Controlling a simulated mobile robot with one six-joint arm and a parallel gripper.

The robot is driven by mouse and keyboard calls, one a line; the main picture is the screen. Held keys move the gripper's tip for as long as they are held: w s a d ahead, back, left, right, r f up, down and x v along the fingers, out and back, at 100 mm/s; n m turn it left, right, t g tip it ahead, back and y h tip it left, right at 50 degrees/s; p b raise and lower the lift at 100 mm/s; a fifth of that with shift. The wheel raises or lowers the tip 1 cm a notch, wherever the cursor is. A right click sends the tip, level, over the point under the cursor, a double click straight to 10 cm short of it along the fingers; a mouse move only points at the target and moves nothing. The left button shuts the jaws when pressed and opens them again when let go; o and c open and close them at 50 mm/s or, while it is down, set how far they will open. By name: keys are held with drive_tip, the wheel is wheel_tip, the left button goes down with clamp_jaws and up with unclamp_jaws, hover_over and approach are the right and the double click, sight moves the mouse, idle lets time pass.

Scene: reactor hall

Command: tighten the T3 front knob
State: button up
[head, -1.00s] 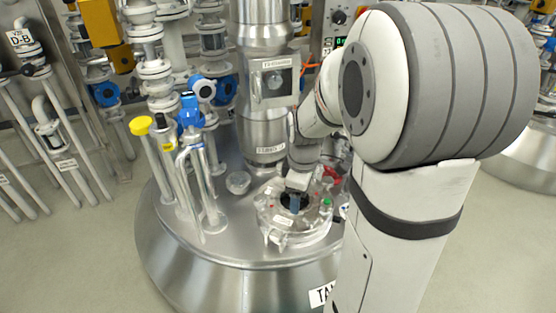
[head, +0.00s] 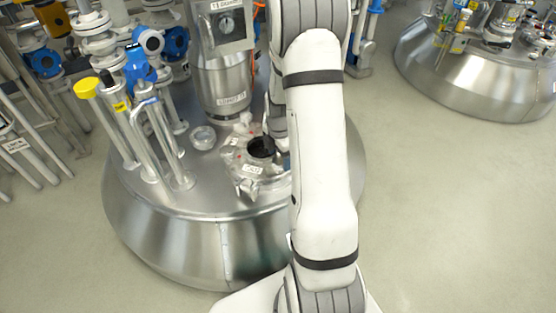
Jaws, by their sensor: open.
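The round hatch (head: 235,157) on top of the steel tank (head: 160,245) has a dark central opening (head: 262,147) and several metal clamp knobs around its rim. The knob at its front (head: 247,188) is silvery and stands at the edge nearest me, beside a small white label. Whether it is tight cannot be seen. My gripper (head: 270,134) is only partly visible, at the back right of the hatch behind my arm. It is open, apart from the front knob, and its fingertips are small and unclear. My arm hides the hatch's right side.
A steel column (head: 222,85) with a T3 label box stands behind the hatch. A glass port (head: 202,138) and upright pipes with a yellow cap (head: 87,86) stand to its left. Another tank (head: 475,75) is at back right. The floor at right is clear.

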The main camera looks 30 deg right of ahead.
drive_tip(key=shift+f, duration=0.6)
drive_tip(key=c, duration=0.9)
drive_tip(key=shift+a, duration=0.25)
drive_tip(key=shift+c, duration=0.5)
drive_tip(key=shift+d, duration=0.2)
drive_tip(key=shift+m, duration=0.4)
drive_tip(key=shift+d+m, duration=0.1)
drive_tip(key=shift+m, duration=0.9)
drive_tip(key=m, duration=0.6)
drive_tip(key=shift+p, duration=0.4)
drive_tip(key=shift+m, duration=0.4)
